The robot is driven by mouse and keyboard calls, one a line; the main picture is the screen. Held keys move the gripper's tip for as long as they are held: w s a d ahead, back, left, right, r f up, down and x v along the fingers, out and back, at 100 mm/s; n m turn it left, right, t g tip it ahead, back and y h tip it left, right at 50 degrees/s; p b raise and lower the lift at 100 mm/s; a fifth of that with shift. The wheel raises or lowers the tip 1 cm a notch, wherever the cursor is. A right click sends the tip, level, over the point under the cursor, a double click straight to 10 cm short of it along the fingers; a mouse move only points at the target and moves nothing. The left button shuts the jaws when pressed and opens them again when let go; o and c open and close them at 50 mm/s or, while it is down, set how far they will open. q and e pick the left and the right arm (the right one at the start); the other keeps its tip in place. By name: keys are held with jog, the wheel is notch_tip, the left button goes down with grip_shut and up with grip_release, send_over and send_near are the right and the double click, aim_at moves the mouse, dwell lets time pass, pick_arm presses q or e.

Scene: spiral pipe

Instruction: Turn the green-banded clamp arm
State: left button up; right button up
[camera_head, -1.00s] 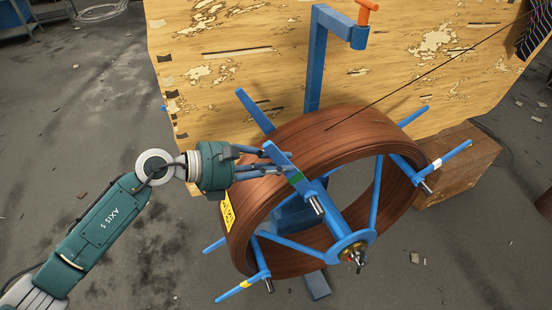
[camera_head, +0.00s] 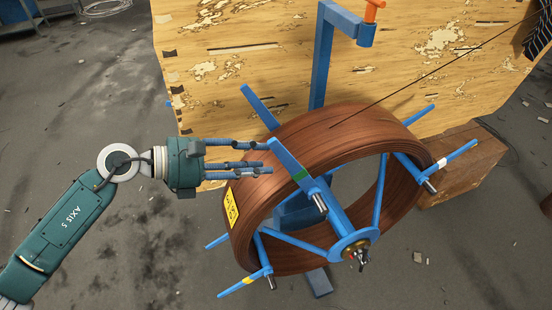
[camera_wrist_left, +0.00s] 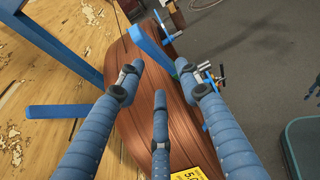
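The green-banded clamp arm (camera_head: 287,160) is a flat blue bar at the upper left front of the coil's blue spider frame. Its green band (camera_head: 300,175) lies near its middle. It slants across the near rim of the brown coil (camera_head: 262,200). My left gripper (camera_head: 268,157) is to the left of the bar's outer end, with its fingers apart and nothing held. In the left wrist view, the three spread fingers reach toward the coil, and the blue bar (camera_wrist_left: 147,45) stands ahead of them, between the upper fingertips. My right gripper is not in view.
A white-banded arm (camera_head: 455,154) is at the right and a yellow-banded arm (camera_head: 238,287) at the lower left. A yellow label (camera_head: 231,208) is on the coil. A worn wooden panel (camera_head: 230,70) and a blue post (camera_head: 320,65) stand behind.

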pick_arm(q)
jog(key=v, duration=0.5)
jog(key=shift+a, duration=0.1)
